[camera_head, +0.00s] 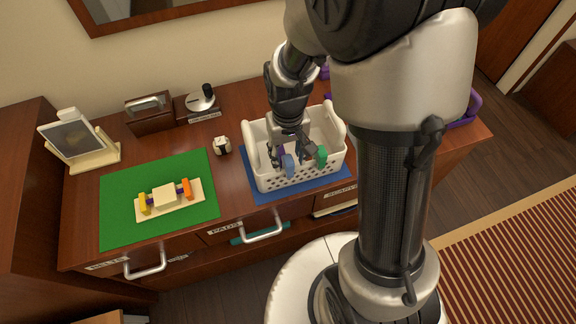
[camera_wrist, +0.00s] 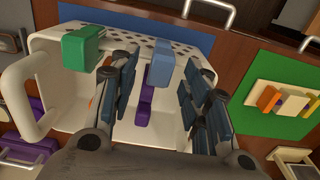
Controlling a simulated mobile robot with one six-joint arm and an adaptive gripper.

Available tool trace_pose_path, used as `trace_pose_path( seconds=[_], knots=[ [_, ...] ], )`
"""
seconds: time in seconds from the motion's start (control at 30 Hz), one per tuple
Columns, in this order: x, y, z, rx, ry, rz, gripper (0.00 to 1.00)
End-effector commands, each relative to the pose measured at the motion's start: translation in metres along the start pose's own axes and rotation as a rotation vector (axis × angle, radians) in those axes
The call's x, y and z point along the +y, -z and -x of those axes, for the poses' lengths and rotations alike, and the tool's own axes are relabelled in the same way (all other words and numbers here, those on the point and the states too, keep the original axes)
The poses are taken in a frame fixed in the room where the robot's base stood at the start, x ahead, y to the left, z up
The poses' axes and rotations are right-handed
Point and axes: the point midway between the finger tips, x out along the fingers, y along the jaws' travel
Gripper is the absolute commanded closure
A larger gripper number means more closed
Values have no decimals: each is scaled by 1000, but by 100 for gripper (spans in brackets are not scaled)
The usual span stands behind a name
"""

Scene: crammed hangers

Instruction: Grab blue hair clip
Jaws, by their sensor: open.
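The blue hair clip (camera_head: 289,166) is in the white basket (camera_head: 300,177), by its front wall. In the wrist view the clip (camera_wrist: 161,64) shows upright between the two fingers of my gripper (camera_wrist: 160,85), near their tips. My gripper (camera_head: 291,154) is open, pointing down into the basket, with a finger on either side of the clip. I see a gap on both sides of it. Contact with the far parts of the fingers cannot be told. A green clip (camera_wrist: 82,48) sits beside it, outside the fingers. A purple piece (camera_wrist: 145,104) lies behind the blue clip.
The basket's walls and raised handles surround my gripper closely. The basket stands on a blue mat (camera_head: 262,192). A green mat (camera_head: 118,215) holds a tray (camera_head: 171,209) with coloured blocks. A small white-and-black item (camera_head: 222,146) stands left of the basket.

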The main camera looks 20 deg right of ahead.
Motion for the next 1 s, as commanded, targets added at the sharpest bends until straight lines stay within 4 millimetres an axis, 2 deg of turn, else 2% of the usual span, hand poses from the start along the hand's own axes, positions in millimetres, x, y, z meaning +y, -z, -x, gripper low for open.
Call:
trace_pose_path(
  seconds=[0.03,0.1,0.37,1.0],
  knots=[
    [0,-1,-13,-3,0,0,57],
    [0,-1,-21,-2,0,0,57],
    [0,0,-23,0,0,1,57],
    [0,0,-23,0,0,1,99]
  ],
)
